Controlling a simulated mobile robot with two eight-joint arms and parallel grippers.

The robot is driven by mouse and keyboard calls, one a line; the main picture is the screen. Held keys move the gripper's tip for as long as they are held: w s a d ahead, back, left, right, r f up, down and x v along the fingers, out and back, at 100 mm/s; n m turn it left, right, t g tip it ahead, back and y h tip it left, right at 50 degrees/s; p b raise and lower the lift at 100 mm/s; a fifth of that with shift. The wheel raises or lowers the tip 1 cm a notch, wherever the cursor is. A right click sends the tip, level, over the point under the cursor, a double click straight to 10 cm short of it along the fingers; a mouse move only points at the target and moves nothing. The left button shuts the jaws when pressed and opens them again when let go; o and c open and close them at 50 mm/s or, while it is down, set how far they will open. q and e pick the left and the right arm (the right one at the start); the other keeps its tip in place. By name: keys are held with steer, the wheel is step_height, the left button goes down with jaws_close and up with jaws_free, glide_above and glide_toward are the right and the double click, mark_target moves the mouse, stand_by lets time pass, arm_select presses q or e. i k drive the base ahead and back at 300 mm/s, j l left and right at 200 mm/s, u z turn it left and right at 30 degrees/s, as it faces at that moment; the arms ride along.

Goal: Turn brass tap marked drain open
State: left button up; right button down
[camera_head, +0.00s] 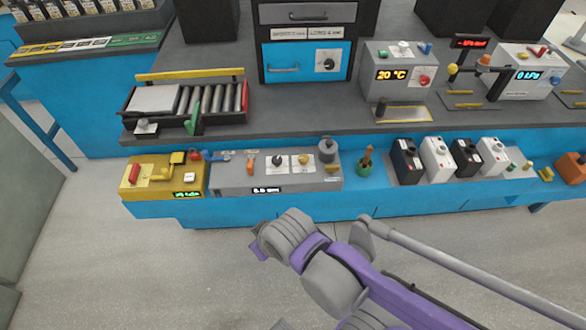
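No label reading "drain" is legible, so I cannot tell which fitting is the brass tap. One candidate is a brass-coloured knob (453,70) on the left side of the grey pressure box (514,86) at the upper right. Another is a yellow lever (178,158) on the yellow box (150,188) at the left of the lower shelf. My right arm comes in from the lower right; its wrist end, near my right gripper (259,248), is in front of the blue shelf and apart from both. Its fingers are not clear. My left gripper is out of view.
The lower shelf holds a grey panel (236,176) with knobs, a green pot (366,166) and several black and white battery-like boxes (437,158). A roller tray (155,98) and a 20 °C box (398,82) stand on the bench above. The floor (130,270) is clear.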

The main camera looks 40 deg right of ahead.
mark_target(331, 168)
steer(key=z, duration=1.35)
steer(key=i+l, duration=0.05)
